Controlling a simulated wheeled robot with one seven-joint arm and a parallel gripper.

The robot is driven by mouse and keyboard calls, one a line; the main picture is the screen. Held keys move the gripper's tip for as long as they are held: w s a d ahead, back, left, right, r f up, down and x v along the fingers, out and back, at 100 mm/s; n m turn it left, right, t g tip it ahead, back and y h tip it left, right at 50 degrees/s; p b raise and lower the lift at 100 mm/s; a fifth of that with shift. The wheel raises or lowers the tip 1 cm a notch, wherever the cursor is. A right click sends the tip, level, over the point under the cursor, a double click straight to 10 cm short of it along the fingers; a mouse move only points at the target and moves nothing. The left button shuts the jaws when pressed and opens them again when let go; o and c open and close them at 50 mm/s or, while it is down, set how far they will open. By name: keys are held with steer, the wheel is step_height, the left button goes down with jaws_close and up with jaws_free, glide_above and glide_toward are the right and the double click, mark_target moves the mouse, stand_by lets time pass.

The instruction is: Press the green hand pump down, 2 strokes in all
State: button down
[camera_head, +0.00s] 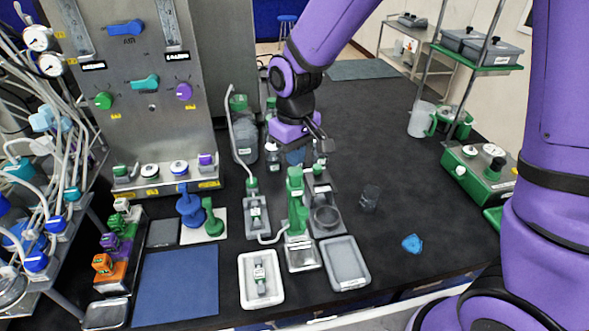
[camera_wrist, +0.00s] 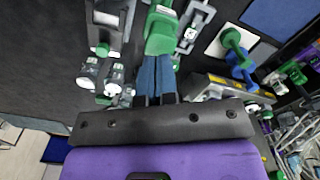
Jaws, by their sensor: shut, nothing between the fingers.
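The green hand pump (camera_head: 296,213) stands upright on the dark bench, with a pale base plate at its foot. Its green head also shows in the wrist view (camera_wrist: 160,35). My gripper (camera_head: 296,162) is shut and empty, pointing down just above or behind the pump head. In the wrist view, its bluish fingers (camera_wrist: 157,60) are together and end at the green head. I cannot tell whether they touch it. A clear hose runs from the pump's foot to a small grey unit on its left.
A dark round holder (camera_head: 326,236) stands close on the right. A blue lump (camera_head: 412,243) lies farther right, with open bench around it. The steel panel (camera_head: 140,110) rises at left.

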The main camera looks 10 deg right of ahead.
mark_target(295, 170)
steer(key=shift+f, duration=0.1)
steer(key=shift+f, duration=2.05)
steer(key=shift+r, duration=2.15)
steer(key=shift+f, duration=0.1)
steer(key=shift+f, duration=2)
steer(key=shift+r, duration=2.1)
